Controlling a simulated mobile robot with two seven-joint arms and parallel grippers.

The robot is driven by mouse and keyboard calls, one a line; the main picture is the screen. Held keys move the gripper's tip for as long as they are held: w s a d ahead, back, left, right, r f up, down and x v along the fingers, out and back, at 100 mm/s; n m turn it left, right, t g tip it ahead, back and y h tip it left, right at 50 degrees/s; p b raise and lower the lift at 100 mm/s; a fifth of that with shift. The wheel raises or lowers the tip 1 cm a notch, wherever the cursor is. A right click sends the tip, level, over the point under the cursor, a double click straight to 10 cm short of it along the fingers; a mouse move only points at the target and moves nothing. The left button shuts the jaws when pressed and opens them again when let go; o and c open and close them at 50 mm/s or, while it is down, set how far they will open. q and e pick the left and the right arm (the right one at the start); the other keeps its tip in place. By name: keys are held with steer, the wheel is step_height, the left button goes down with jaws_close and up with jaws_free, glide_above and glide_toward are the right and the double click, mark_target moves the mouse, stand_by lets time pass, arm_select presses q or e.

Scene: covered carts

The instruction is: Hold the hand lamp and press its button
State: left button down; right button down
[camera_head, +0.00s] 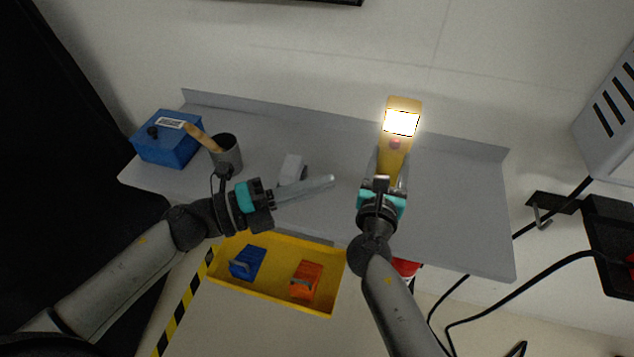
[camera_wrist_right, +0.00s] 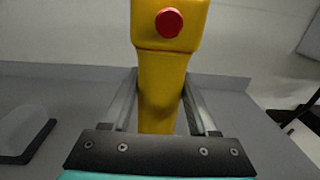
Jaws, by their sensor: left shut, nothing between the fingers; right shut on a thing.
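The yellow hand lamp (camera_head: 393,160) stands up in my right gripper (camera_head: 381,172), its bright white light panel (camera_head: 401,122) glowing at the top. A red button (camera_head: 395,143) sits just below the panel. The right wrist view shows the yellow handle (camera_wrist_right: 162,92) between the two fingers of my right gripper (camera_wrist_right: 158,105), with the red button (camera_wrist_right: 169,23) above them. My left gripper (camera_head: 330,182) is shut and empty, left of the lamp and apart from it, its fingers pointing right over the grey surface. The lamp's lower end is hidden by my right gripper.
The grey cart top (camera_head: 460,200) is free at the right. A blue box (camera_head: 168,140), a dark cup (camera_head: 227,155) with a wooden-handled tool and a pale grey block (camera_head: 291,170) stand at the left. A yellow tray (camera_head: 270,285) below holds a blue clamp (camera_head: 247,262) and an orange one (camera_head: 305,280).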

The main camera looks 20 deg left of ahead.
steer(key=shift+d+f, duration=0.2)
steer(key=shift+f, duration=0.1)
steer(key=c, duration=0.5)
jaws_free()
steer(key=shift+c, duration=0.2)
steer(key=o, duration=0.5)
steer(key=shift+a+r, duration=0.1)
steer(key=shift+r, duration=0.1)
steer(key=shift+c, duration=0.2)
steer(key=s, duration=1.2)
